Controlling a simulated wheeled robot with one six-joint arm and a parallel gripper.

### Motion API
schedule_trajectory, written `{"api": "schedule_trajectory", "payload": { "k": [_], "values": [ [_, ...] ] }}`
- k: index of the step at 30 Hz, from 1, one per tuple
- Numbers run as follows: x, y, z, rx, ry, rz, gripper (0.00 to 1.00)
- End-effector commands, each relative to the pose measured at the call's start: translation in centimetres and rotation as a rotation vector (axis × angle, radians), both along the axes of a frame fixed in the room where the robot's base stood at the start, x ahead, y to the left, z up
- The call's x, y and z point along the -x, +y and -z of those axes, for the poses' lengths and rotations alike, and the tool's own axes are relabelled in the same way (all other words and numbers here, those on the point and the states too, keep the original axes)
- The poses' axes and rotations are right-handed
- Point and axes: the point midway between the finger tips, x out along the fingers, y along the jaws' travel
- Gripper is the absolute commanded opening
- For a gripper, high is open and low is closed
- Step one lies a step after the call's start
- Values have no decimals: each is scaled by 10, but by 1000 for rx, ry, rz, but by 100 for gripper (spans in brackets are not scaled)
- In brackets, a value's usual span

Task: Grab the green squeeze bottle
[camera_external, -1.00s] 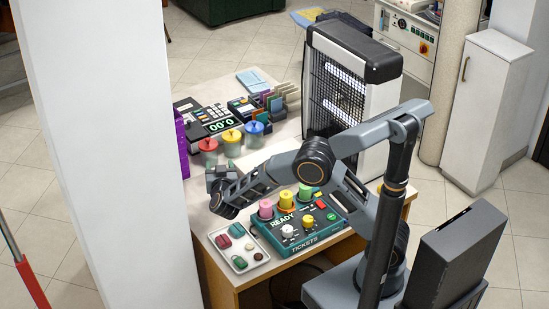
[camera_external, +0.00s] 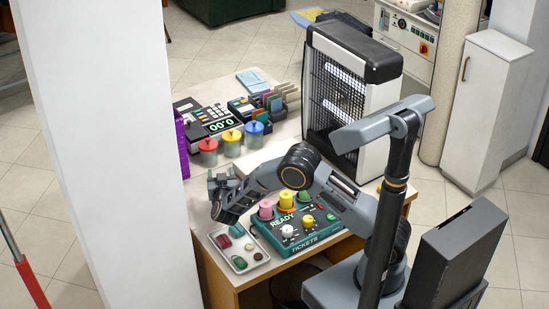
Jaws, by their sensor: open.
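I cannot make out a clear green squeeze bottle; it may be hidden by my arm or the white pillar. My gripper (camera_external: 222,180) is open above the left side of the counter, over the area between the lidded jars and the small tray. Nothing shows between its fingers. A green-topped piece (camera_external: 304,196) stands on the teal ticket box (camera_external: 296,240), partly covered by my arm, beside a yellow and a pink cylinder; I cannot tell whether it is a bottle.
Jars with red (camera_external: 208,150), yellow (camera_external: 232,142) and blue (camera_external: 254,133) lids stand behind my gripper. A white tray (camera_external: 262,262) with small items lies at the front left. A tall lamp unit (camera_external: 350,95) stands at right. The white pillar (camera_external: 105,150) borders the counter's left.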

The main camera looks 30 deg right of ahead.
Motion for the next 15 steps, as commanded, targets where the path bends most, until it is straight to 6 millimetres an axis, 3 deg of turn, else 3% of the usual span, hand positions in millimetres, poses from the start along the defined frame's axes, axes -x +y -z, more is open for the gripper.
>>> {"api": "schedule_trajectory", "payload": {
  "k": [11, 15],
  "values": [
    [-8, -3, 0, 1, 2, -2, 62],
    [-8, -4, 0, 0, 1, -2, 50]
  ]
}}
